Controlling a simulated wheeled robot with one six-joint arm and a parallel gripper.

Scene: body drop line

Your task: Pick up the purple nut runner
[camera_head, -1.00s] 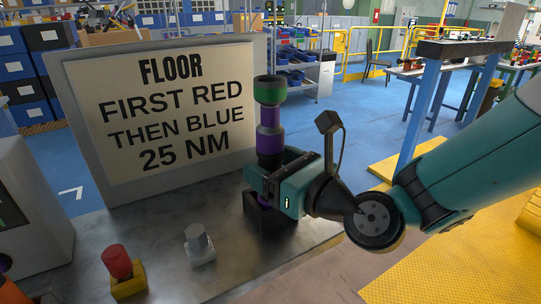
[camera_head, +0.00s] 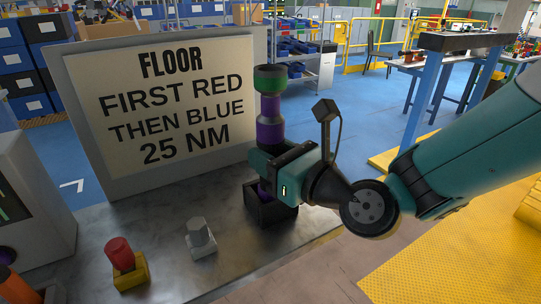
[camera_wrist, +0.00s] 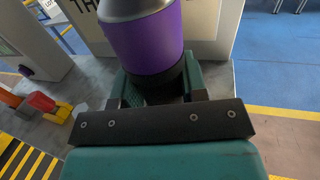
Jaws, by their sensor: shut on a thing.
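The purple nut runner (camera_head: 270,131) stands upright, with a green ring near its top and a dark collar below it. My gripper (camera_head: 266,165) is shut around its body from the right. Its lower purple end shows below the jaws, at the black holder (camera_head: 286,214) on the grey bench; I cannot tell whether the tip is clear of the holder. In the wrist view the purple body (camera_wrist: 151,42) rises between the jaws (camera_wrist: 158,85), and its lower end is hidden.
A sign (camera_head: 160,105) reading "FLOOR FIRST RED THEN BLUE 25 NM" stands close behind the tool. A red piece (camera_head: 119,254) on a yellow block and a grey piece (camera_head: 199,234) stand on the bench (camera_head: 165,225) at front left.

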